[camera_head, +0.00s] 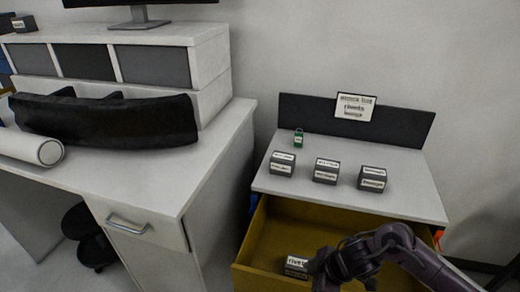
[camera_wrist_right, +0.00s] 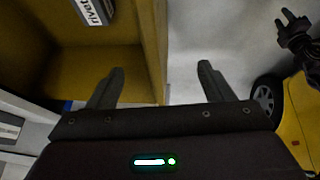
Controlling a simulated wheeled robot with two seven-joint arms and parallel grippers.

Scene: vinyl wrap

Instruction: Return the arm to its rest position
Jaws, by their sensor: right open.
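My right arm comes in at the lower right of the head view, and its gripper (camera_head: 340,262) is over the front right of an open yellow drawer (camera_head: 262,240). In the right wrist view the right gripper (camera_wrist_right: 160,85) is open, with its two fingers wide apart and nothing between them. A grey box labelled "rivets" (camera_head: 297,264) lies in the drawer beside the gripper; part of it shows at the top of the wrist view (camera_wrist_right: 97,8).
Three grey labelled boxes (camera_head: 325,171) and a small green padlock-like item (camera_head: 298,138) stand on the white cabinet top (camera_head: 405,195). A sign (camera_head: 355,106) leans at its back panel. A white desk (camera_head: 200,165) stands at left with a black curved object (camera_head: 105,120).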

